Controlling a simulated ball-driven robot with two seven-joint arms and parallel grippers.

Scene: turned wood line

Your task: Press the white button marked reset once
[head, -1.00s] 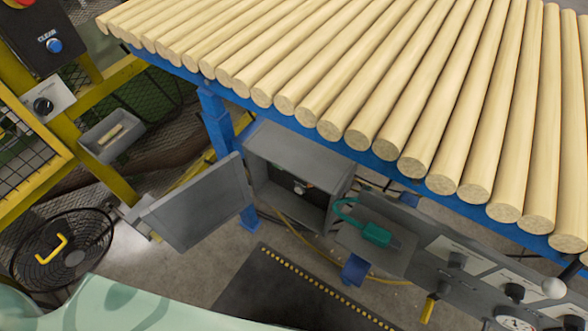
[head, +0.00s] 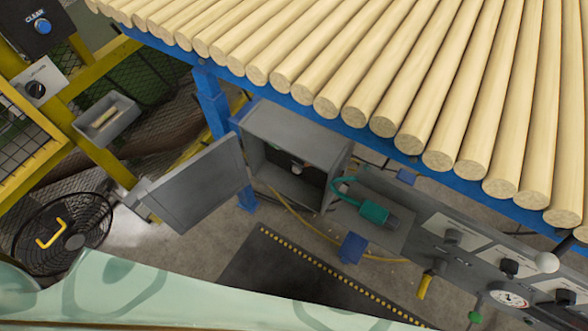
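I see no white button marked reset in the head view. A blue button (head: 43,27) under the word CLEAR sits on a dark box at the top left. A grey control panel (head: 470,262) at the lower right carries dark knobs, a round gauge (head: 509,298) and a white ball knob (head: 547,262); its small labels are too small to read. An open grey cabinet (head: 297,135) stands under the blue frame, with a small round fitting (head: 297,168) inside that I cannot make out. Neither of my grippers is in view.
Pale wooden rods (head: 400,60) lie side by side on the blue frame (head: 345,130). The cabinet door (head: 195,190) hangs open to the left. A teal connector (head: 373,212) lies beside the cabinet. A black fan (head: 65,235) stands at the lower left. A dark mat (head: 290,280) covers the floor.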

